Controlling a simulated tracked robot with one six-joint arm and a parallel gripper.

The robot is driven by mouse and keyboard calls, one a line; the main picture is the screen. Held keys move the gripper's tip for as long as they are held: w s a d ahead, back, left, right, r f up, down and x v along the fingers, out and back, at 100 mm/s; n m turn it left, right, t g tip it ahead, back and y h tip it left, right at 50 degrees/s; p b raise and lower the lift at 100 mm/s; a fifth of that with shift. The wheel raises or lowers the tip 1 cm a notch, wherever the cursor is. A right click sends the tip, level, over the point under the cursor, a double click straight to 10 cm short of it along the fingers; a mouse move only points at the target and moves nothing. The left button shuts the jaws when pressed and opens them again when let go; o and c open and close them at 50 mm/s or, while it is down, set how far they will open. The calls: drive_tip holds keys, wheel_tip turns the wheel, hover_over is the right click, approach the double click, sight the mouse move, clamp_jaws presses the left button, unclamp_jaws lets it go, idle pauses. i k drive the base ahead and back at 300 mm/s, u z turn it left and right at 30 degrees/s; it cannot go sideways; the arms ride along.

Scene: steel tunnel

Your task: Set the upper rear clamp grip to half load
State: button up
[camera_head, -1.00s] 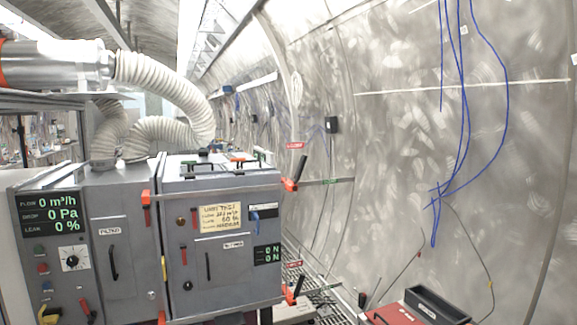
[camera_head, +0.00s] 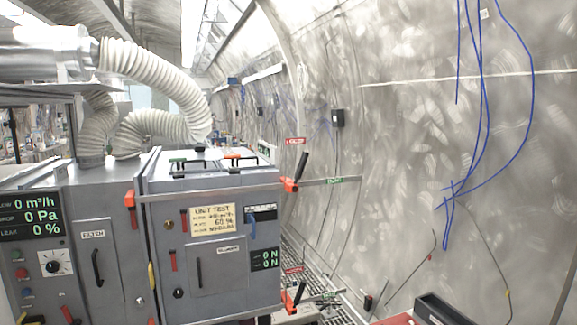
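A grey steel test cabinet (camera_head: 168,266) stands at left centre. An upper clamp with an orange-red body and a black grip (camera_head: 301,166) sits at the cabinet's right edge. Its grip points up and leans right. A thin bar labelled in green runs right from it. A similar lower clamp (camera_head: 294,297) sits below it on the same edge. A small display (camera_head: 265,259) on the cabinet shows two green lines that seem to read 0 N. A yellow note (camera_head: 213,219) is headed UNIT TEST. My gripper is not in view.
A left panel (camera_head: 31,217) reads 0 m³/h, 0 Pa and 0 %. A white corrugated hose (camera_head: 155,68) arches above the cabinet. Blue cables (camera_head: 481,100) hang on the curved wall. A black open-topped box (camera_head: 439,309) is at the bottom right. Grated floor lies right of the cabinet.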

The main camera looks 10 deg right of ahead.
sight(304, 156)
drive_tip(key=u, duration=0.3)
drive_tip(key=i, duration=0.85)
drive_tip(key=u, duration=1.05)
drive_tip(key=i, duration=1)
drive_tip(key=u, duration=0.5)
